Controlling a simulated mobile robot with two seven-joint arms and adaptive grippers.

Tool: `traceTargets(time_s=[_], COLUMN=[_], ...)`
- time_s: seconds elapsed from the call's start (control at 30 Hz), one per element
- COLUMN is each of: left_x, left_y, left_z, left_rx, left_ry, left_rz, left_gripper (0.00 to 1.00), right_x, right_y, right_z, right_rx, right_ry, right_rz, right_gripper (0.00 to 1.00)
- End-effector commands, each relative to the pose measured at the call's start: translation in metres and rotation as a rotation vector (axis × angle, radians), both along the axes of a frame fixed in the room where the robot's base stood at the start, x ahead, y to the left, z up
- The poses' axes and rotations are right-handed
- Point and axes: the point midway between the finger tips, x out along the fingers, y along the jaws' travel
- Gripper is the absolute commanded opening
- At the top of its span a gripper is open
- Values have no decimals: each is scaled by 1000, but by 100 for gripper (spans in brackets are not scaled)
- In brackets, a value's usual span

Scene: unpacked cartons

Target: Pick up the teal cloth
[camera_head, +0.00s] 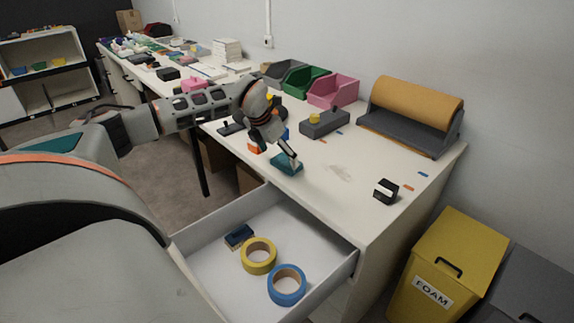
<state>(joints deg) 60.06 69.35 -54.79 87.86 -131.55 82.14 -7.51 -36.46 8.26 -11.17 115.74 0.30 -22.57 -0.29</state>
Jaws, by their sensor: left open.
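The teal cloth (283,169) looks like a small folded piece on the white tabletop near its front edge, above the open drawer. My left gripper (287,158) comes in from the left and points down over the cloth. Its fingertips are at the cloth and cover part of it. The gripper is open; whether the fingers touch the cloth, I cannot tell. My right gripper is not in view.
An open drawer (214,288) below holds a yellow tape roll (258,256), a blue tape roll (287,285) and a dark blue item (239,236). A grey box (324,124) and a paper roll (416,102) stand behind. The tabletop right of the cloth is mostly clear.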

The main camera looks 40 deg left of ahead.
Motion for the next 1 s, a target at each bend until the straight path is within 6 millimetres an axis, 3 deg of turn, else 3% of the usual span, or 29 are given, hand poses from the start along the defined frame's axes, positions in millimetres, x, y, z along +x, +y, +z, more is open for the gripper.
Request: traceTargets(time_s=[0.2, 0.5, 0.67, 1.0], left_x=[13, 15, 15, 15], left_y=[-3, -3, -3, -3], left_z=[-27, -30, -30, -29], left_rx=[-1, -1, -1, -1], left_ry=[3, 0, 0, 0], left_rz=[1, 0, 0, 0], left_gripper=[89, 89, 51, 51], right_x=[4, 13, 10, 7], right_y=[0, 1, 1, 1], right_z=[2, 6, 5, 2], right_rx=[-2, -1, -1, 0], right_ry=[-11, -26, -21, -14], right_rz=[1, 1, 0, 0], right_gripper=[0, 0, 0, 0])
